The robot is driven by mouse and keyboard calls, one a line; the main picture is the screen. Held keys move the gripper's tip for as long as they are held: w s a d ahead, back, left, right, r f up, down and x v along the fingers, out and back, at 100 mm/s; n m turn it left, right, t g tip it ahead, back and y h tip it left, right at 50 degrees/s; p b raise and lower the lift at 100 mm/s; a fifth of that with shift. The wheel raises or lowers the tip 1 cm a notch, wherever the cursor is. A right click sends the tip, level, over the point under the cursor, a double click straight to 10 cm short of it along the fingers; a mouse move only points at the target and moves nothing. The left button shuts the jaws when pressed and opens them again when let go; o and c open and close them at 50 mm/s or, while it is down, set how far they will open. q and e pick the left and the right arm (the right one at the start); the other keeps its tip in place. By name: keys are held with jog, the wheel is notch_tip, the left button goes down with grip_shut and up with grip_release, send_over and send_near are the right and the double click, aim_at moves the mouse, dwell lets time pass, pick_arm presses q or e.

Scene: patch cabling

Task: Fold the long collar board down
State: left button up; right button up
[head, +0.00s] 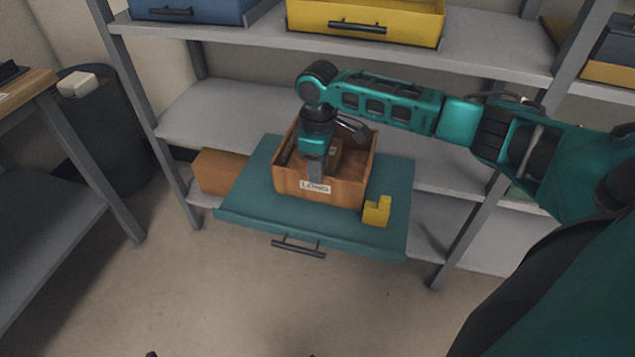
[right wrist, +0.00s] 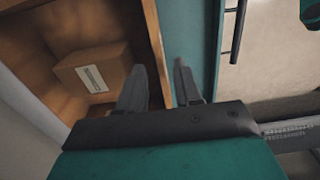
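A wooden box (head: 350,194) stands on a teal pull-out shelf (head: 250,207). Its front board (head: 290,185) carries a label reading "LONG" (head: 315,187) and stands upright. I take this to be the long collar board. In the right wrist view the board's top edge (right wrist: 157,50) runs between my two fingers. My right gripper (head: 315,172) is over the front of the box, pointing down. Its fingers (right wrist: 160,80) are open, one on each side of the board; I cannot tell whether they touch it. My left gripper is not in view.
A brown carton with a white label (right wrist: 95,75) sits inside the box. A yellow block (head: 377,211) stands on the teal shelf at right. The shelf has a dark front handle (head: 298,247). Another brown box (head: 218,172) is behind left. Rack posts (head: 465,230) flank it; the front floor is clear.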

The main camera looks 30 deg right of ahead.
aim_at(318, 188)
jog(key=shift+f+b, duration=0.45)
jog(key=shift+f, duration=1.5)
jog(key=shift+c, duration=0.4)
grip_shut()
